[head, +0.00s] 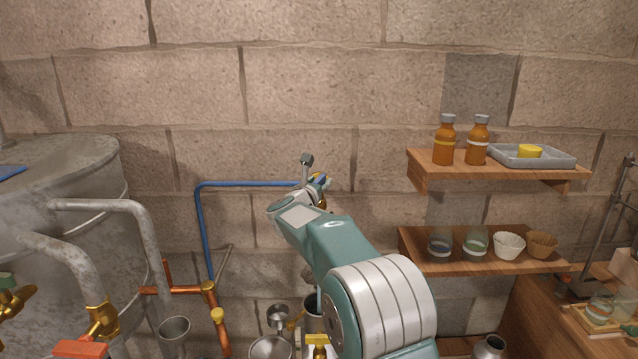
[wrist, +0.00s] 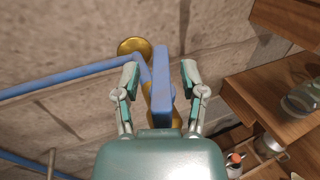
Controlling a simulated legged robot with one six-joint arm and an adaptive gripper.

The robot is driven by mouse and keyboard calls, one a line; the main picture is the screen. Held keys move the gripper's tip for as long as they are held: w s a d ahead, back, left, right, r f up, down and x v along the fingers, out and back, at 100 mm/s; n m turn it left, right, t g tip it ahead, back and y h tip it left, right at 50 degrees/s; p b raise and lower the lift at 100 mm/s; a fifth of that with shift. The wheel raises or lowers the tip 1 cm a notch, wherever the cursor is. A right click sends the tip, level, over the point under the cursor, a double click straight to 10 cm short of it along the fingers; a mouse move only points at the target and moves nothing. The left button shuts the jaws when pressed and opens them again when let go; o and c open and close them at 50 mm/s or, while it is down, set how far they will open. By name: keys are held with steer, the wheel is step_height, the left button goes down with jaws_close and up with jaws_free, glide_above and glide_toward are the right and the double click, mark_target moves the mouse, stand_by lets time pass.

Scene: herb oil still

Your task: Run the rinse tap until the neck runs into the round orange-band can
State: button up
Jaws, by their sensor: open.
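A blue lever handle (wrist: 162,85) on a brass fitting (wrist: 134,46) joins the end of a blue pipe (wrist: 60,78). My gripper (wrist: 160,70) is open, with one finger on each side of the lever and a visible gap to both. In the head view my gripper (head: 314,182) is at the wall, where the blue pipe (head: 250,184) ends; my arm hides much of the area below. Several metal cans stand low, one (head: 173,335) below a bent grey pipe. I see no orange band on any can, and cannot tell which pipe is the neck.
A large grey metal vessel (head: 60,180) with bent pipes stands at the left. Copper pipes with brass valves (head: 208,287) run beside it. Two wooden shelves at the right hold amber bottles (head: 444,145), a grey tray (head: 531,157), jars and small cups. The wall above my gripper is clear.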

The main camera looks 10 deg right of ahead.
jaws_close()
steer(key=shift+d+r+n+t+y, duration=0.1)
steer(key=shift+n+t+y, duration=0.2)
steer(key=shift+n+y, duration=0.2)
steer(key=shift+n+t+y, duration=0.6)
steer(key=shift+n+y, duration=0.4)
steer(key=shift+y, duration=0.7)
